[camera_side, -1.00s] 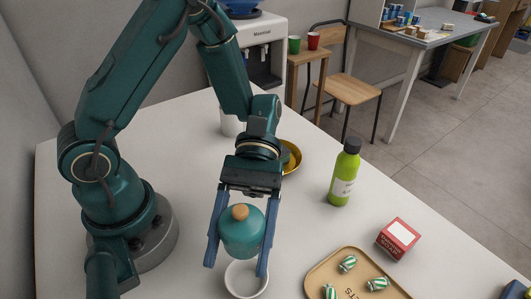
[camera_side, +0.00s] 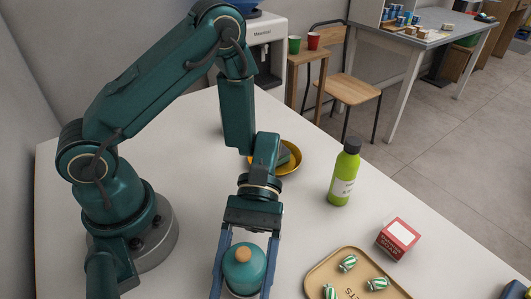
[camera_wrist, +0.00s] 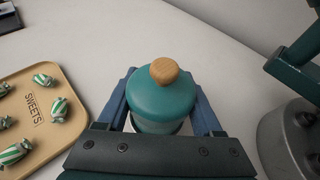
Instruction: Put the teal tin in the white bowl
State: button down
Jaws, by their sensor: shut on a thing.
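The teal tin (camera_side: 244,272) has a domed lid with a round wooden knob. My gripper (camera_side: 243,290) is shut on it, one blue finger on each side, and the tin looks upright. In the wrist view the tin (camera_wrist: 163,100) sits between the fingers of my gripper (camera_wrist: 162,92). The white bowl is almost wholly hidden beneath the tin; a thin pale rim (camera_wrist: 186,129) shows under it in the wrist view. I cannot tell whether the tin touches the bowl.
A tan sweets tray (camera_side: 318,277) with several striped sweets lies to the right. A red and white box (camera_side: 397,239) and a green bottle (camera_side: 344,175) stand beyond it. A yellow bowl (camera_side: 291,168) with something grey inside is behind my gripper.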

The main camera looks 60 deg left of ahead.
jog(key=shift+f, duration=0.3)
jog(key=shift+c, duration=0.2)
grip_release()
jog(key=shift+r, duration=0.3)
jog(key=v, duration=1.2)
jog(key=s+a+r+m+t+y, duration=0.2)
jog(key=a+r+m+t+y, duration=0.6)
jog(key=t, duration=0.7)
jog(key=shift+r+m+y, duration=0.25)
jog(key=shift+m+y, duration=0.25)
jog(key=shift+y, duration=0.2)
jog(key=shift+s, duration=0.15)
